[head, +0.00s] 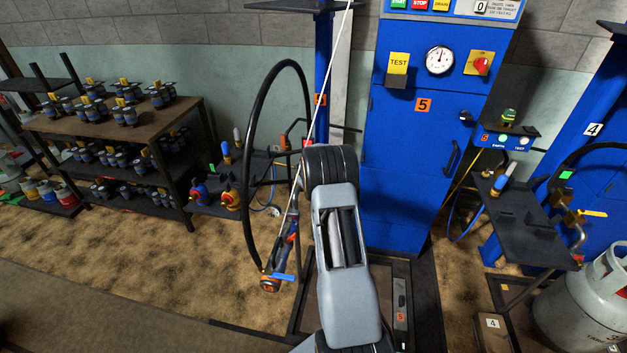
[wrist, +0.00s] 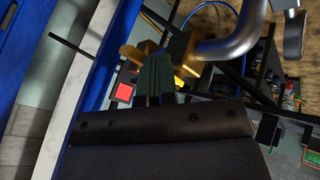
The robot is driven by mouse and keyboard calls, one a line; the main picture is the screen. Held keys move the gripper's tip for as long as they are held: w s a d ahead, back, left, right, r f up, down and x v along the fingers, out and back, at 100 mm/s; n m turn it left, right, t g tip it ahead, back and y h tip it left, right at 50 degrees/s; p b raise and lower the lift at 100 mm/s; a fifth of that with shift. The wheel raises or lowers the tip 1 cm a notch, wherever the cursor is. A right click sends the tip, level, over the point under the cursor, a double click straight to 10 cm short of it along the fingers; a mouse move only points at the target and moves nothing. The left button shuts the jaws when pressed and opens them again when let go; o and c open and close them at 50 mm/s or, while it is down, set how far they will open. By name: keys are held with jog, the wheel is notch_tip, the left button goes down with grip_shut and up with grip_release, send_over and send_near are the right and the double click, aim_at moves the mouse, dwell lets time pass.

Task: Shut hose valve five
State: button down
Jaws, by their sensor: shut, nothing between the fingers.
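In the wrist view, a brass valve body (wrist: 181,50) is joined to a grey bent pipe (wrist: 232,38). A yellow handle (wrist: 132,54) extends left from it. My gripper (wrist: 152,52) is shut and empty, its dark green fingers in front of the handle beside the brass body. I cannot tell whether the fingertips touch the handle. A red square tag (wrist: 123,92) shows left of the fingers. In the head view, my arm hides the gripper and this valve; the blue cabinet (head: 408,180) there carries an orange 5 label.
A black hose (head: 245,170) loops left of my arm, with a blue-handled fitting (head: 282,277) low down. Shelves of gas fittings (head: 110,130) stand at left. Station four, with its own yellow handle (head: 592,213) and a grey cylinder (head: 580,305), is at right.

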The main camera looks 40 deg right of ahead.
jog(key=shift+d+p, duration=0.35)
jog(key=shift+d, duration=0.65)
jog(key=shift+f, duration=0.1)
jog(key=s+a+r+b, duration=0.2)
jog(key=s+a+r, duration=0.2)
jog(key=s+r, duration=0.4)
jog(key=shift+s+b, duration=0.3)
jog(key=shift+b, duration=0.05)
jog(key=shift+r, duration=0.1)
dwell(0.5)
